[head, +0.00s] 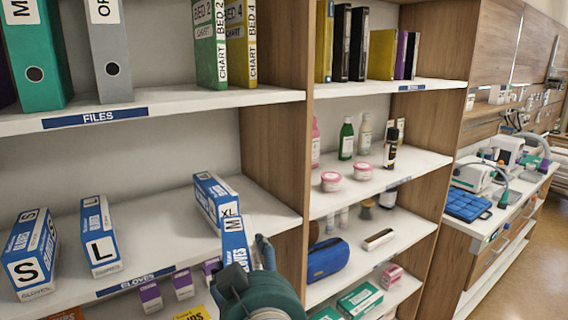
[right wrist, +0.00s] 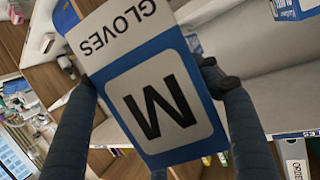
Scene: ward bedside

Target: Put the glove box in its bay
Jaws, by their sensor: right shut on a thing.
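My right gripper (head: 252,256) is shut on the blue and white M glove box (head: 235,242). The box is at the front edge of the gloves shelf (head: 165,237), in front of the XL glove box (head: 210,195), and partly covers it. In the right wrist view the M box (right wrist: 160,105) sits between both fingers, its M and "GLOVES" lettering upside down. The L glove box (head: 98,230) and S glove box (head: 30,250) stand to the left. A bare stretch of shelf lies between the L and XL boxes. My left gripper is not in view.
A wooden divider (head: 290,165) stands right of the XL box. Small purple boxes (head: 183,283) are below the gloves shelf. A blue pouch (head: 327,259) and pink-lidded tubs (head: 331,181) are in the right-hand shelves.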

